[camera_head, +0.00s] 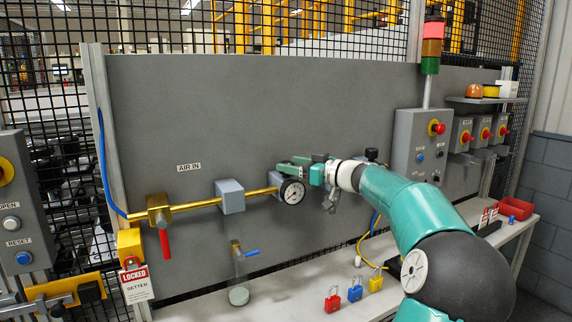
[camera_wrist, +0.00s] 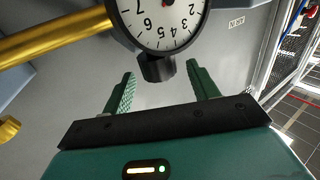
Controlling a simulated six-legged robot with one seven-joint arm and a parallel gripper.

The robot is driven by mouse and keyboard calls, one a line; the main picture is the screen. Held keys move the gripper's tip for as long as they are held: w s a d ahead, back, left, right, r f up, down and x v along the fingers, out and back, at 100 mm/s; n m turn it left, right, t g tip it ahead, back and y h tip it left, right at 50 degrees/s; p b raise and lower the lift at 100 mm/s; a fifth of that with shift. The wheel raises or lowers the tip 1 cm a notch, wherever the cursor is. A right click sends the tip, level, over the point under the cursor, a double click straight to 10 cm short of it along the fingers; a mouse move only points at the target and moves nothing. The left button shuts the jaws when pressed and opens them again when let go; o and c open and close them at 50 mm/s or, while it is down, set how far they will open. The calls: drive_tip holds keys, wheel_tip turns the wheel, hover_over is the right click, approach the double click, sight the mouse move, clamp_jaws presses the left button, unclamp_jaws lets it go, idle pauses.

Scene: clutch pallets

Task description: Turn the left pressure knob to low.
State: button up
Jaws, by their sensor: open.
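A round white pressure gauge (camera_head: 292,191) with a black rim sits on the brass air line on the grey panel. It appears upside down at the top of the wrist view (camera_wrist: 160,15). A short black knob (camera_wrist: 157,69) shows at the gauge's edge in the wrist view. My gripper (camera_wrist: 160,76) is open, with one green finger on each side of the knob and a visible gap on both sides. In the head view my gripper (camera_head: 296,167) is just above the gauge, and the knob there is hidden. I cannot tell the depth between fingertips and knob.
Another black knob (camera_head: 371,153) stands to the right, close behind my arm. A grey block (camera_head: 230,196) and a red-handled valve (camera_head: 160,212) are left along the brass pipe (camera_wrist: 60,38). Padlocks (camera_head: 355,290) lie on the bench below. The panel above is clear.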

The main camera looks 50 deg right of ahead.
drive_tip(key=shift+w+a, duration=0.15)
drive_tip(key=shift+w, duration=0.55)
drive_tip(key=shift+w+a, duration=0.1)
drive_tip(key=shift+w, duration=0.55)
drive_tip(key=c, duration=1)
drive_tip(key=shift+n+y, duration=0.4)
drive_tip(key=shift+y, duration=0.2)
drive_tip(key=n+g+y, duration=0.1)
drive_tip(key=n+y, duration=0.1)
drive_tip(key=y, duration=0.2)
drive_tip(key=shift+n+g, duration=0.4)
drive_tip(key=shift+n+g+y, duration=2)
drive_tip(key=shift+y, duration=0.5)
drive_tip(key=shift+s, duration=0.1)
